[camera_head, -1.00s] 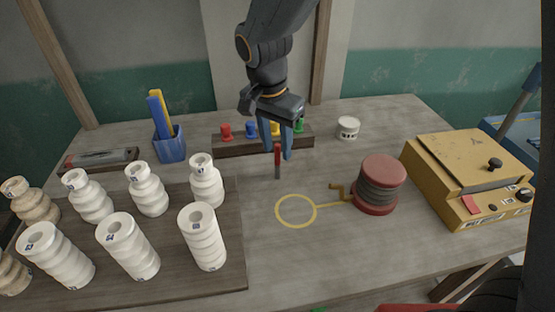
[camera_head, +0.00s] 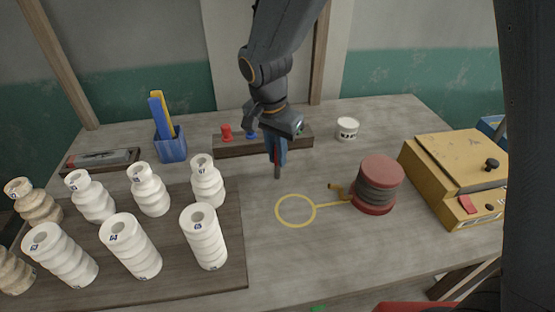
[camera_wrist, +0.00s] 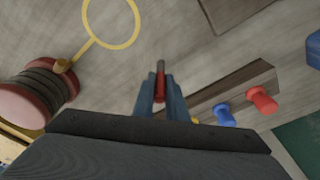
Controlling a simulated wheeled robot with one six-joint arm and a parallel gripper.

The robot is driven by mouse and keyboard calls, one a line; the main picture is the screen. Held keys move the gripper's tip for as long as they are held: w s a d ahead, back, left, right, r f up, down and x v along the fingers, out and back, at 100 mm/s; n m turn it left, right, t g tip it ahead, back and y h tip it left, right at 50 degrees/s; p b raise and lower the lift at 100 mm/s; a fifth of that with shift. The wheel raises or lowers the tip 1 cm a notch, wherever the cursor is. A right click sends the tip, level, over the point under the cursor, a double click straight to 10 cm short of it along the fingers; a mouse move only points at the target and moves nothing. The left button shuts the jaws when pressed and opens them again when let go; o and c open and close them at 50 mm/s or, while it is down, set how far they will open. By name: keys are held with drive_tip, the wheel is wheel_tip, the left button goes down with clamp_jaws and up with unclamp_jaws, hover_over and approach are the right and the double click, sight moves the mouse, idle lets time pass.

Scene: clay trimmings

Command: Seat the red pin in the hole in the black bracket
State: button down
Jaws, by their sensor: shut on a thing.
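The pin (camera_head: 277,171) is slim and upright, with a red upper part and a dark grey lower end. My gripper (camera_head: 277,156) is shut on its red part, with the blue-grey fingers pointing down. In the wrist view the pin (camera_wrist: 160,71) sticks out from between the fingertips of my gripper (camera_wrist: 160,87). I cannot tell whether its lower end touches the table. I cannot make out a black bracket or its hole in either view.
A yellow ring marking (camera_head: 296,210) lies in front of the pin, leading to a red-ended spool (camera_head: 377,185). White ridged pieces stand on a board (camera_head: 232,270) at left. A peg rack (camera_head: 226,146) is behind; a yellow box (camera_head: 462,175) is at right.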

wheel_tip(320, 180, up, 9)
drive_tip(key=shift+r+b, duration=0.1)
drive_tip(key=shift+b, duration=0.85)
drive_tip(key=shift+r, duration=0.4)
